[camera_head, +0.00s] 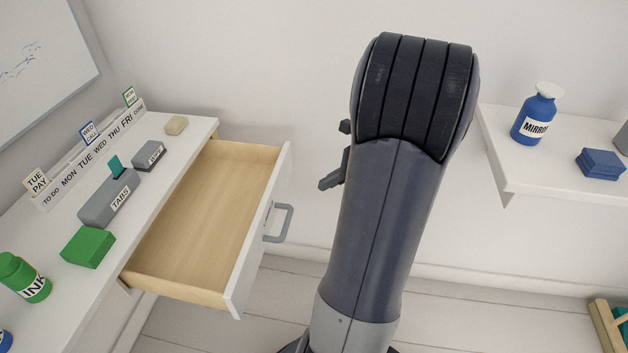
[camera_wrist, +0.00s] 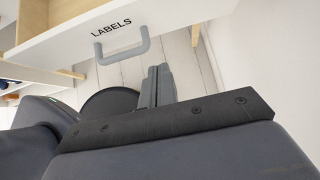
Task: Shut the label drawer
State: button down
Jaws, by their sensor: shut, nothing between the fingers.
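The label drawer (camera_head: 205,220) is pulled well out of the white desk in the head view, and its wooden inside looks empty. Its white front, marked LABELS, shows in the wrist view (camera_wrist: 70,35). The grey bar handle (camera_head: 282,222) is on that front, and it also shows in the wrist view (camera_wrist: 122,50). My gripper (camera_wrist: 158,72) is shut and empty, in front of the drawer front and beside the handle, apart from it in the picture. In the head view my gripper (camera_head: 331,180) shows only in part, right of the drawer; my arm hides the rest.
The desk top (camera_head: 165,168) holds a TABS box (camera_head: 108,204), a green block (camera_head: 88,246), an INK bottle (camera_head: 25,279) and a day-card rack (camera_head: 90,155). A white shelf (camera_head: 510,165) at right holds a MIRROR bottle (camera_head: 535,115) and blue blocks (camera_head: 600,163).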

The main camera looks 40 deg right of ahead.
jog(key=shift+w+a+f+b, duration=0.4)
jog(key=shift+w+a+f, duration=0.65)
jog(key=shift+w, duration=0.25)
jog(key=shift+w+a+f+b, duration=0.35)
jog(key=shift+w+a+f, duration=0.6)
jog(key=shift+w, duration=0.3)
jog(key=shift+w+a+f+b, duration=0.4)
jog(key=shift+w+a+f, duration=0.65)
jog(key=shift+w, duration=0.25)
jog(key=shift+r, duration=0.15)
jog(key=p, duration=0.5)
send_near(203, 193)
jog(key=w+a, duration=0.1)
jog(key=w, duration=0.1)
jog(key=w+a+f, duration=0.1)
jog(key=a, duration=0.1)
jog(key=w+a+f, duration=0.1)
jog(key=w, duration=0.1)
jog(key=shift+w+a+f, duration=0.15)
jog(key=shift+w+a, duration=0.05)
jog(key=shift+w, duration=0.15)
jog(key=shift+w+a, duration=0.1)
jog(key=shift+w, duration=0.05)
jog(key=shift+r, duration=0.2)
